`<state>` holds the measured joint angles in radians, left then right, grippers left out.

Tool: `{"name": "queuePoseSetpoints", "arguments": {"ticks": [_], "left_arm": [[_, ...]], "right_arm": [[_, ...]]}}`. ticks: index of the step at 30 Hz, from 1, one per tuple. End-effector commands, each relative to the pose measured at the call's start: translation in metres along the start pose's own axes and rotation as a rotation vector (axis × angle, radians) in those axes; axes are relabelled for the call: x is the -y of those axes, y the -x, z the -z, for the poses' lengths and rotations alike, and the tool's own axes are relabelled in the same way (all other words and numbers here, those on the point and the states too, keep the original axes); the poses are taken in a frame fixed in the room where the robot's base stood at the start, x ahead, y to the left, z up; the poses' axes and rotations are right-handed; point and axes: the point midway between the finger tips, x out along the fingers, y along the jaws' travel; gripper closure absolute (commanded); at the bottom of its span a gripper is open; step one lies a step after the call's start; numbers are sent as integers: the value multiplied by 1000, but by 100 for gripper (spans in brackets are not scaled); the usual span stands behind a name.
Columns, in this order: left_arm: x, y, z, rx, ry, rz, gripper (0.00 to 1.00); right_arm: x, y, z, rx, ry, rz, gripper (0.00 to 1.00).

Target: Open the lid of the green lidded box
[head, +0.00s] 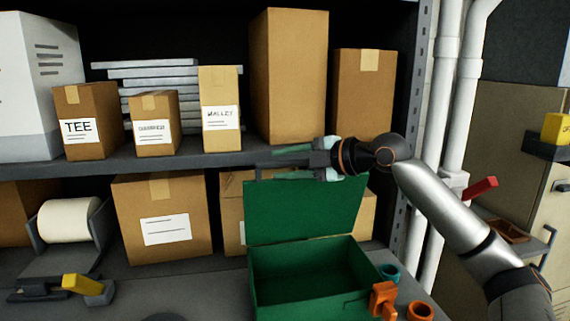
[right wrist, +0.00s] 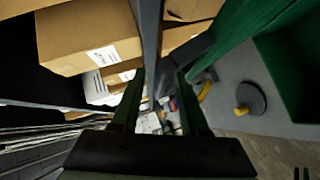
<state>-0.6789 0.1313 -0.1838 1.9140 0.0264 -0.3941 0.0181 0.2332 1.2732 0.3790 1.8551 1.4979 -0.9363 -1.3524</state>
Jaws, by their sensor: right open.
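The green lidded box (head: 305,285) sits on the grey bench at lower centre, its dark inside showing. Its lid (head: 306,208) stands raised, about upright, along the back of the box. In the right wrist view the lid (right wrist: 243,38) slants across the upper right, with the box (right wrist: 288,70) beyond it. My right gripper (head: 262,162) is at the lid's top edge, fingers pointing left, open with nothing between them. In the right wrist view its fingers (right wrist: 160,75) stand apart. I cannot tell whether a finger touches the lid. My left gripper is out of view.
A grey shelf (head: 150,160) with cartons runs behind and above the lid. A carton (head: 162,220) and a white roll (head: 68,221) stand left of the box. An orange clamp-like item (head: 383,300) and a teal ring (head: 389,273) are close on its right.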

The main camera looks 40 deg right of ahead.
Motion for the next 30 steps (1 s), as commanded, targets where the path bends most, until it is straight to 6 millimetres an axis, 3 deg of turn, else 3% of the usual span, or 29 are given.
{"name": "queuePoseSetpoints", "arguments": {"ticks": [8, 14, 30], "left_arm": [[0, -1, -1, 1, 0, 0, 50], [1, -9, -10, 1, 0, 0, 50], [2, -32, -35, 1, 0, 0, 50]], "right_arm": [[0, 1, 0, 0, 1, 0, 55], [2, 16, 0, -1, 2, -3, 55], [1, 111, 0, -1, 1, -3, 55]]}}
